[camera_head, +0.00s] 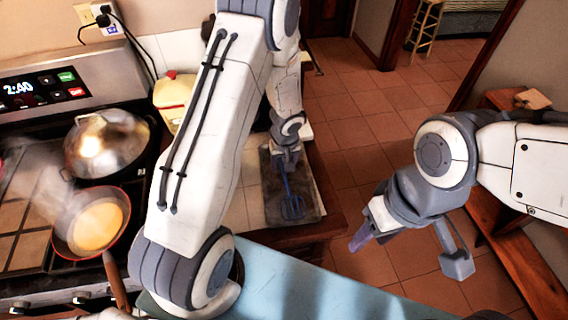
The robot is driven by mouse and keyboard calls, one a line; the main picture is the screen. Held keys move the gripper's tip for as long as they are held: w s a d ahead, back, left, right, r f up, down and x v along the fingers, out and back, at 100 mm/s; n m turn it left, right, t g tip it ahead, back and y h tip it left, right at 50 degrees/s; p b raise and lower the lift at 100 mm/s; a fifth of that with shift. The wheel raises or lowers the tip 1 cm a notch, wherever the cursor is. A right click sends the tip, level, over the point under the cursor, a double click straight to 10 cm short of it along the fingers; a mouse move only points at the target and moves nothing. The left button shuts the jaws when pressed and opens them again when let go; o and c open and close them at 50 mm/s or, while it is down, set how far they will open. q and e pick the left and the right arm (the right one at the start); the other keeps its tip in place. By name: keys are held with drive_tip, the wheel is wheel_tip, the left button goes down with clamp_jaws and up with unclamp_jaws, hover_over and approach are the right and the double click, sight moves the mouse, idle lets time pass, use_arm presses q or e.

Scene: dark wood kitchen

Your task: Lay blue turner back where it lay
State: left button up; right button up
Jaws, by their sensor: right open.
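The blue turner (292,207) has a slotted head and a thin handle. Its head is over the dark grey mat (308,192) on the counter; I cannot tell whether it touches the mat. My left gripper (287,162) is at the upper end of the handle and appears shut on it, though its fingertips are small and partly unclear. My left forearm crosses the middle of the view and hides part of the counter. My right gripper (362,238) is open and empty, out over the floor to the right of the counter.
A stove on the left holds a red-rimmed pan (122,197) with yellow food and a domed metal lid (105,145). A yellow and white container (172,98) stands behind my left arm. A wooden bench (530,265) is at right. The tiled floor between is clear.

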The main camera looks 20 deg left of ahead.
use_arm(q)
wheel_tip(320, 180, up, 10)
drive_tip(key=s+p, duration=0.1)
drive_tip(key=shift+s+d+r+p, duration=0.15)
drive_tip(key=shift+s+d+p, duration=0.05)
drive_tip(key=shift+d+p, duration=0.2)
drive_tip(key=shift+d, duration=0.1)
